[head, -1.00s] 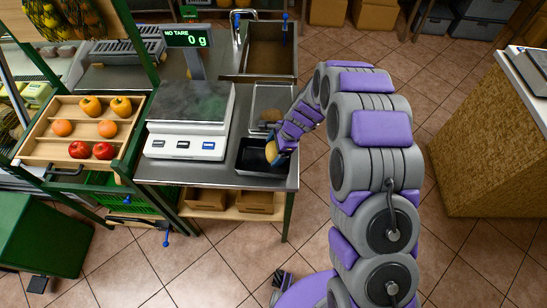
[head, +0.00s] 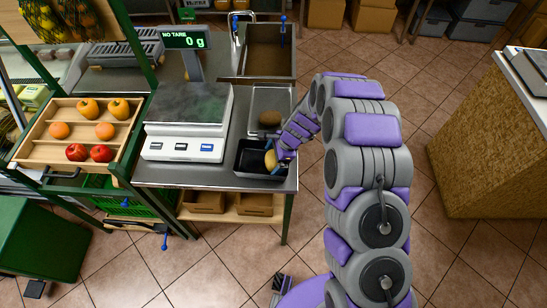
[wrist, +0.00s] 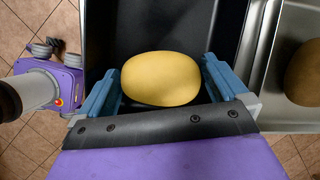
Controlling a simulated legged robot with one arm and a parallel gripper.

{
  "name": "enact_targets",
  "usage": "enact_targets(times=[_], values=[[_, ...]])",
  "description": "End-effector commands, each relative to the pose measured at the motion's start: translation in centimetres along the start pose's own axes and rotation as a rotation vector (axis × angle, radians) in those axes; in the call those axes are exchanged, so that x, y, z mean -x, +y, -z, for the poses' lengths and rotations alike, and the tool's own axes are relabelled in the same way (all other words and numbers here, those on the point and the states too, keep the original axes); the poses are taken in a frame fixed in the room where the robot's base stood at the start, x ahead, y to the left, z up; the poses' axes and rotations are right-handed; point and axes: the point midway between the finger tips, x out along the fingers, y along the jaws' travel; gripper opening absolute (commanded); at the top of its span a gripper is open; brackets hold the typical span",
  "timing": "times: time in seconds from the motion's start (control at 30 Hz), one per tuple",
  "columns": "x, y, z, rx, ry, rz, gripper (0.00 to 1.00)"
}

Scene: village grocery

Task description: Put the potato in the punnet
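The potato (wrist: 160,78), smooth, oval and yellow, sits between the two blue fingers of my gripper (wrist: 161,75) in the wrist view. The dark punnet interior (wrist: 150,25) fills the space behind the potato in the wrist view. I cannot tell whether the potato touches the punnet floor.
A steel tray (head: 284,98) behind the punnet holds a brown roundish item (head: 270,118). A white scale (head: 184,148) reading 0 g stands left of the punnet. A wooden fruit crate (head: 38,150) is further left, and a sink (head: 270,50) is behind.

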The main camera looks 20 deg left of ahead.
Motion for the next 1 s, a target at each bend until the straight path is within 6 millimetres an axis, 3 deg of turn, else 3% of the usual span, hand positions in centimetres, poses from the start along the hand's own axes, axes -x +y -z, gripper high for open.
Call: enact_targets(times=[0.27, 0.7, 1.0], values=[[1.8, -0.1, -0.1, -0.001, 0.001, 0.002, 1.0], [10.2, -0.1, 0.0, -0.001, 0.002, 0.003, 1.0], [12.2, 0.0, -0.1, 0.0, 0.0, -0.001, 1.0]])
